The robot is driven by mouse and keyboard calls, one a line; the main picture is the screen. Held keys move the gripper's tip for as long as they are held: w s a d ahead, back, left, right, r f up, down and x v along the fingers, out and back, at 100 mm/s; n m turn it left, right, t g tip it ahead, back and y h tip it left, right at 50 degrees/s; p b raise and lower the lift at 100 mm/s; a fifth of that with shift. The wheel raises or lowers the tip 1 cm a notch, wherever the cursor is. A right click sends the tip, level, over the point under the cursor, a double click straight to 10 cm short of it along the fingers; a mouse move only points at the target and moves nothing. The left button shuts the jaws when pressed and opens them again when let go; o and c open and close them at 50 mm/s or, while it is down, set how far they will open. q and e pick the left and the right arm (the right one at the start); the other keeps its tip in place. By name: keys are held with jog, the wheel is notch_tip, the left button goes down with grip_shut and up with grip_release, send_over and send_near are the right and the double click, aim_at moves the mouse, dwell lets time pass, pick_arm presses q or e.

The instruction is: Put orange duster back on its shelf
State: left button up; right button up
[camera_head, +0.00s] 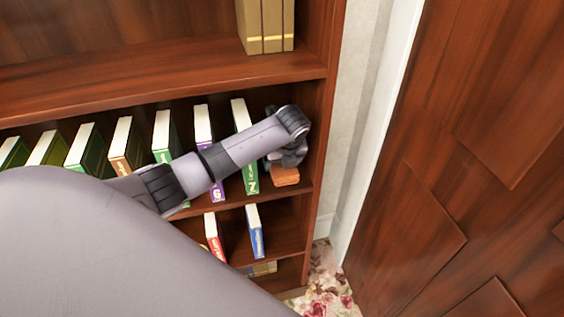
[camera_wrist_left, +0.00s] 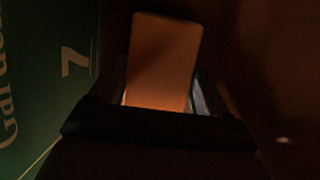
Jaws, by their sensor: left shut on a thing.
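The orange duster (camera_head: 285,176) is at the right end of a middle shelf of the wooden bookcase, beside a green book (camera_head: 250,172). My left gripper (camera_head: 287,160) is above and around the duster, inside the shelf space. In the left wrist view the duster (camera_wrist_left: 163,62) stands out between the two fingers of my left gripper (camera_wrist_left: 160,100), which is shut on it. The green book (camera_wrist_left: 45,80) stands close on the left there. Whether the duster touches the shelf board (camera_head: 292,190) cannot be told. My right gripper is not in view.
Several books (camera_head: 125,143) stand in a row along the same shelf. Tan binders (camera_head: 266,28) stand on the shelf above. The bookcase's right side wall (camera_head: 322,125) is close to my gripper. A wooden door (camera_head: 470,150) is at the right. My arm covers the lower left.

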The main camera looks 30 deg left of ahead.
pick_arm(q)
jog(key=shift+f, duration=0.3)
jog(key=shift+f, duration=0.1)
jog(key=o, duration=0.9)
jog(key=v, duration=1.2)
